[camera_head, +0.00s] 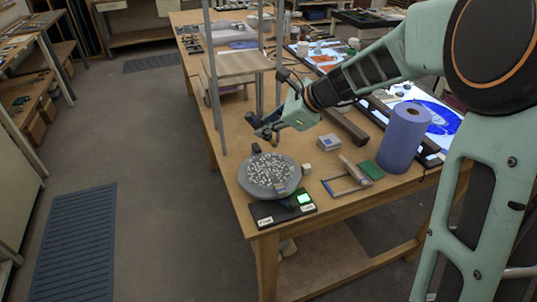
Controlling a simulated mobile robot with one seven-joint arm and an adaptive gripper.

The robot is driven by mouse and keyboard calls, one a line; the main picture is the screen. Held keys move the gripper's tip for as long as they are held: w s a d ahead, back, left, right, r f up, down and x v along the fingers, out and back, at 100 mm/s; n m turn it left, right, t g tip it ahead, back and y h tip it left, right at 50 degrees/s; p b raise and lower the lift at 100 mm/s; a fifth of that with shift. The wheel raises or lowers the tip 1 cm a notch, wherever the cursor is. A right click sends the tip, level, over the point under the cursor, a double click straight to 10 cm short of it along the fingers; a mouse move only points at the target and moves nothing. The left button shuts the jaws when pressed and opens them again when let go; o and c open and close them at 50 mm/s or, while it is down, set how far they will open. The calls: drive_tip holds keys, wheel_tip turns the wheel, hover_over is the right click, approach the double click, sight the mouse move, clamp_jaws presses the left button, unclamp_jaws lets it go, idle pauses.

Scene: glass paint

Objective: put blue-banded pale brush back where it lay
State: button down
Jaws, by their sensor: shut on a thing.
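A small brown piece (256,148) shows just below the fingers. I cannot tell whether it belongs to the held thing or touches the dish.
The grey dish (249,186) with pale and dark bits sits on a black scale (268,212). Metal posts (214,80) stand behind.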

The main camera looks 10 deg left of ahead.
wheel_tip(320, 180, up, 5)
drive_tip(key=p, duration=0.3)
drive_tip(key=shift+p, duration=0.3)
wheel_tip(320, 180, up, 5)
drive_tip(key=shift+a, duration=0.1)
drive_tip(key=shift+n+g+h, duration=0.6)
drive_tip(key=shift+n+h, duration=0.5)
drive_tip(key=shift+h, duration=1)
drive_tip(key=n+h, duration=0.1)
drive_tip(key=h, duration=0.3)
drive_tip(key=n+h, duration=0.2)
drive_tip(key=h, duration=0.2)
